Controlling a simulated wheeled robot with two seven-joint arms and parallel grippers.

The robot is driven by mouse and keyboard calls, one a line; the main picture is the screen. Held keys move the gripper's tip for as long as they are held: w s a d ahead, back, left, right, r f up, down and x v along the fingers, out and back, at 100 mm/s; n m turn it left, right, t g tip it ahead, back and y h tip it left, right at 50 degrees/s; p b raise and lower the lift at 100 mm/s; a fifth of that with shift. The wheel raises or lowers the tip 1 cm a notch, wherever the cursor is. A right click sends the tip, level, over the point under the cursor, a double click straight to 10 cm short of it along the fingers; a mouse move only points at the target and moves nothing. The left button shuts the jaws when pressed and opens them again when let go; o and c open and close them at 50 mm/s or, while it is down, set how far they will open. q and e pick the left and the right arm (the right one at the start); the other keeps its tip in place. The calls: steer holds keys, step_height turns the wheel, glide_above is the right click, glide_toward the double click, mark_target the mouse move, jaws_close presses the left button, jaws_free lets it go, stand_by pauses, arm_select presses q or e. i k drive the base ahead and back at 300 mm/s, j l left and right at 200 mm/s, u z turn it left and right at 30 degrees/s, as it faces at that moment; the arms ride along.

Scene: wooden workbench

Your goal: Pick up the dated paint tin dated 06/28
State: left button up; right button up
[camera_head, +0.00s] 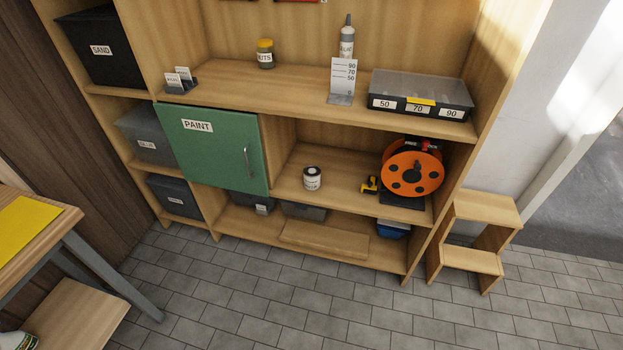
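A small paint tin (312,178) with a white label and a dark top stands upright on the middle shelf, in the open compartment right of the green door. Its label is too small to read, so I cannot tell its date. The green cabinet door (215,158) is marked PAINT, has a metal handle on its right side and looks shut. What is behind it is hidden. Neither of my grippers is in view.
An orange cable reel (410,174) and a small yellow-black tool (370,185) are right of the tin. A step stool (475,235) stands at the right. A table (35,240) with a yellow sheet is at the left. The tiled floor (270,300) between is clear.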

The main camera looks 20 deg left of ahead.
mark_target(312, 174)
steer(key=i+l+u, duration=0.2)
steer(key=i, duration=0.25)
steer(key=i+l+u, duration=0.2)
steer(key=i, duration=0.25)
steer(key=i+l+u, duration=0.2)
steer(key=i+l, duration=0.1)
steer(key=i, duration=0.1)
